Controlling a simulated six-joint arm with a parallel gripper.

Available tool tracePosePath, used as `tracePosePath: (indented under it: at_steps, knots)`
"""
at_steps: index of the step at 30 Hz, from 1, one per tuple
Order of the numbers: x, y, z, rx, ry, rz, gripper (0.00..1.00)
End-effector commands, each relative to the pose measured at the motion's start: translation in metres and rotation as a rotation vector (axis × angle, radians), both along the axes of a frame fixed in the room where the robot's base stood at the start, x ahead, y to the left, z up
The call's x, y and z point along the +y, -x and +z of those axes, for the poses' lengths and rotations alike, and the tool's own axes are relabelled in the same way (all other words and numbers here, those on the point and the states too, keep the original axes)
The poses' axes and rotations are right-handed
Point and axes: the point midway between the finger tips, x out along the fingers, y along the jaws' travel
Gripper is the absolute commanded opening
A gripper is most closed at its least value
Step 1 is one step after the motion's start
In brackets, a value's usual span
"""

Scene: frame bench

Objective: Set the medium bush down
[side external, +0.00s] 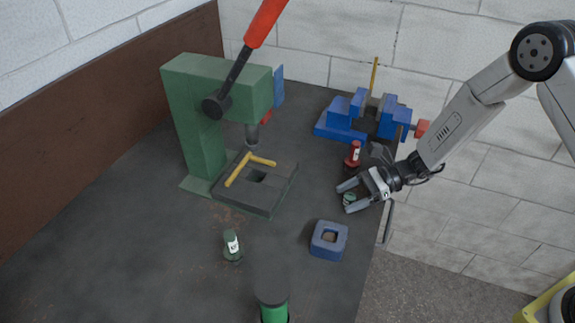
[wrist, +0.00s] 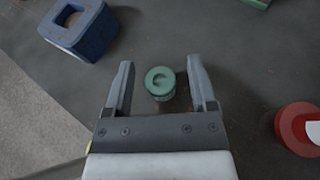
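A small green bush (wrist: 160,83) with a round recess in its top sits between the fingers of my gripper (wrist: 160,80). It also shows in the side view (side external: 349,198), partly hidden by the fingers. My gripper (side external: 348,196) is open, with a gap between the bush and each finger. The bush looks upright and appears to stand on the bench near its right edge. Two other bush-like pieces with white labels stand on the bench: a red one (side external: 352,156), also in the wrist view (wrist: 297,128), and a dark green one (side external: 232,246).
A blue block with a square hole (side external: 329,240) lies close by, also in the wrist view (wrist: 75,25). A blue vise (side external: 345,125) stands behind. A green press (side external: 190,110) with a dark plate (side external: 262,203) and yellow angle piece (side external: 240,168) stands left. A green-banded cylinder (side external: 273,308) is in front.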

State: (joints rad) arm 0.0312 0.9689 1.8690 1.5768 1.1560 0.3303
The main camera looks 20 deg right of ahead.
Motion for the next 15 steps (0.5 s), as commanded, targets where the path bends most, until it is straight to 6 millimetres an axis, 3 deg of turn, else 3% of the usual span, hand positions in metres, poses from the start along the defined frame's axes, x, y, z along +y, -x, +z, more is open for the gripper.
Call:
tracePosePath:
  at_steps: [11,15]
  knots:
    - [0.0000,0.0000,0.0035,-0.001,0.000,0.000,0.73]
    - [-0.0095,0.0009,0.0073,-0.001,0.000,-0.003,0.73]
